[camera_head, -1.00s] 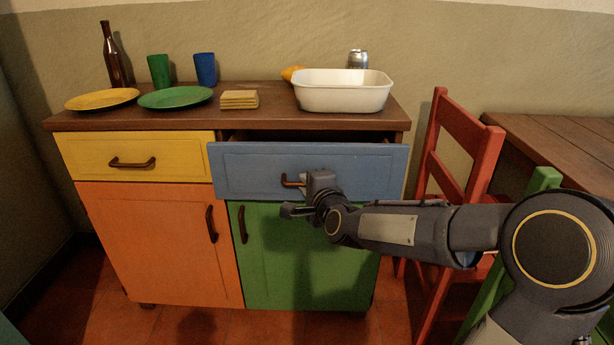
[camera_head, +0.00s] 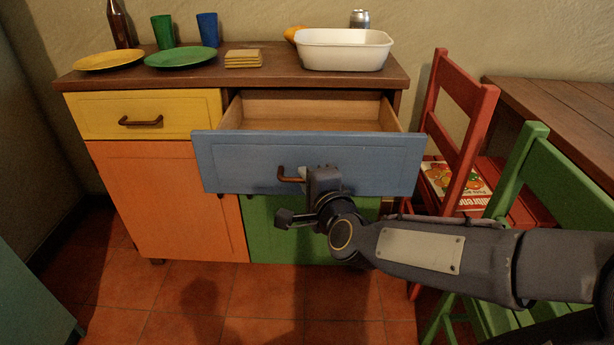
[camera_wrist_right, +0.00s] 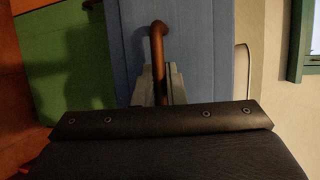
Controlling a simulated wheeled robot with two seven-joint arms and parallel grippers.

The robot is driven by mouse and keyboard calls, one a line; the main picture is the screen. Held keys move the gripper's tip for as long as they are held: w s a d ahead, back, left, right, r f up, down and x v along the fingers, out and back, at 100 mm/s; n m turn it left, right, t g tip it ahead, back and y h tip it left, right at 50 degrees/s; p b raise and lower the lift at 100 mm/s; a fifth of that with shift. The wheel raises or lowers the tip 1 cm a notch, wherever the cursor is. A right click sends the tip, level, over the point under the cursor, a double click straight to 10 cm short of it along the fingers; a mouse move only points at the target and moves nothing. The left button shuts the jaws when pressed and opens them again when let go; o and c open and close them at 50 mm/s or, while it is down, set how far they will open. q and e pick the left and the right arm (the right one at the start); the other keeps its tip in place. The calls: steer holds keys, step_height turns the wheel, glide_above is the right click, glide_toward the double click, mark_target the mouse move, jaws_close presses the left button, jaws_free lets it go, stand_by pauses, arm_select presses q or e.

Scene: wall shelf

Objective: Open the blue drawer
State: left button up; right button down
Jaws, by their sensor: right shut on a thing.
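The blue drawer (camera_head: 240,160) stands pulled well out of the cabinet in the head view. Its wooden inside (camera_head: 310,112) shows and looks empty. Its brown bar handle (camera_head: 284,173) is on the front, partly hidden by my right gripper (camera_head: 308,177). The right gripper is shut on this handle. In the right wrist view the handle (camera_wrist_right: 158,50) runs down between the fingers (camera_wrist_right: 159,85) against the blue front. My left gripper is not in view.
On the cabinet top (camera_head: 210,72) are plates, cups, a bottle, a white basin (camera_head: 345,50) and a can. A red chair (camera_head: 462,130) and a green chair (camera_head: 560,175) stand to the right. Tiled floor (camera_head: 250,300) is open in front.

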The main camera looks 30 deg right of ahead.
steer(key=c, duration=1.5)
jaws_free()
steer(key=p+v, duration=0.2)
steer(key=v, duration=0.5)
steer(key=shift+s+p, duration=0.35)
steer(key=shift+s, duration=0.05)
steer(key=shift+a, duration=0.1)
steer(key=s+a+f+n+g+y, duration=0.3)
steer(key=s+f+n+g, duration=0.15)
steer(key=s+n, duration=0.35)
steer(key=s+a+f+n+g+y, duration=0.35)
steer(key=s+n+g, duration=0.25)
steer(key=n, duration=0.5)
step_height(320, 180, up, 32)
steer(key=p, duration=3.3)
steer(key=shift+d, duration=0.45)
